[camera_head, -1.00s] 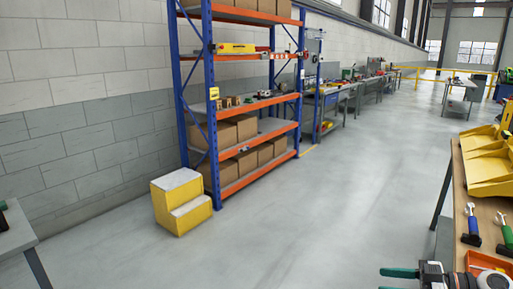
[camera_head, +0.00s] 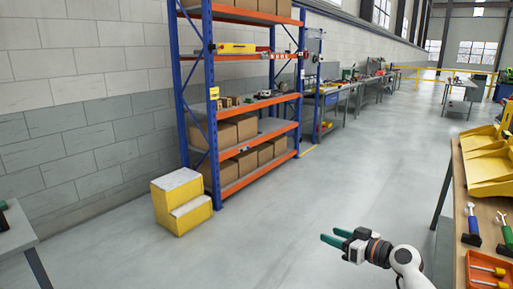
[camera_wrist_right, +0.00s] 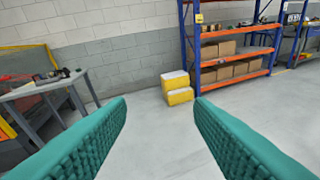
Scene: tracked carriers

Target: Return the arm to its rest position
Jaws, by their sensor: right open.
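My right gripper (camera_head: 338,240) shows at the bottom of the head view, with green fingers and a dark wrist. It is clear of the workbench (camera_head: 458,185), over open floor to the bench's left. In the right wrist view its two green fingers (camera_wrist_right: 160,112) stand wide apart with nothing between them. My left gripper is not in view.
An orange tray (camera_head: 467,270), blue-handled tools (camera_head: 472,228) and yellow bins (camera_head: 490,165) are on the right workbench. A yellow step stool (camera_head: 180,205) stands before a blue and orange shelf rack (camera_head: 250,102). A grey table (camera_head: 18,238) is at the left. The floor between is free.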

